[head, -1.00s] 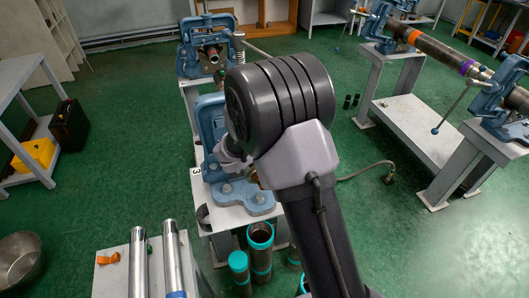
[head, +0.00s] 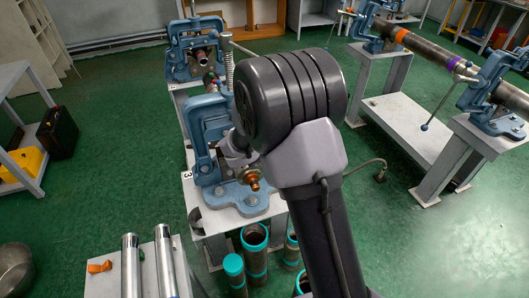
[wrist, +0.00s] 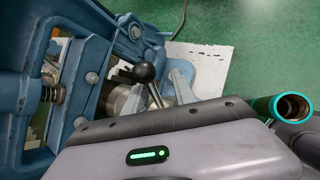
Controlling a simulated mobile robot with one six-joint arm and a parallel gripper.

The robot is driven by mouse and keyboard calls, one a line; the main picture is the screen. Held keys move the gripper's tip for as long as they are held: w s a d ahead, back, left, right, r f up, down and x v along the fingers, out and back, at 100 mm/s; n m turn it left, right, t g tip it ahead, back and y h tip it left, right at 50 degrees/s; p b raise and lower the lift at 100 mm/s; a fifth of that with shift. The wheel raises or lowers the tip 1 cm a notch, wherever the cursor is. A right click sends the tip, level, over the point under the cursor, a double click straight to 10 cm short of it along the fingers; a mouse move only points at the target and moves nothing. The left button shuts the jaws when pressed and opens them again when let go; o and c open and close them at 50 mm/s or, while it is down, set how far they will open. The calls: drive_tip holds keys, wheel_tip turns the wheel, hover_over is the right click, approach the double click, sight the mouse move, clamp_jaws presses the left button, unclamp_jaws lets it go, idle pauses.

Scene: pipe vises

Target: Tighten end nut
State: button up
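A copper-coloured fitting, which looks like the end nut (head: 250,178), shows at the front of the near blue vise (head: 207,130) in the head view. The vise (wrist: 95,75) fills the left of the wrist view. My gripper's grey body (wrist: 180,150) spans the bottom of the wrist view, close beside the vise. Grey metal pieces and a rod with a black ball knob (wrist: 145,72) show just past it. In the head view my arm hides most of the gripper.
Teal-rimmed pipes (head: 255,237) stand on the floor in front of the vise bench. Silver tubes (head: 165,262) lie on a bench at the lower left. A second blue vise (head: 196,45) stands behind. Another bench holds a long pipe (head: 430,50) at right.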

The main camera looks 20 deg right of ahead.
drive_tip(key=shift+a+r, duration=0.1)
drive_tip(key=shift+r, duration=0.05)
drive_tip(key=shift+a+r, duration=0.15)
drive_tip(key=shift+r, duration=0.1)
drive_tip(key=p+v, duration=0.5)
drive_tip(key=v, duration=1.1)
drive_tip(key=shift+s+r, duration=0.25)
drive_tip(key=shift+s, duration=0.05)
drive_tip(key=shift+a, duration=0.15)
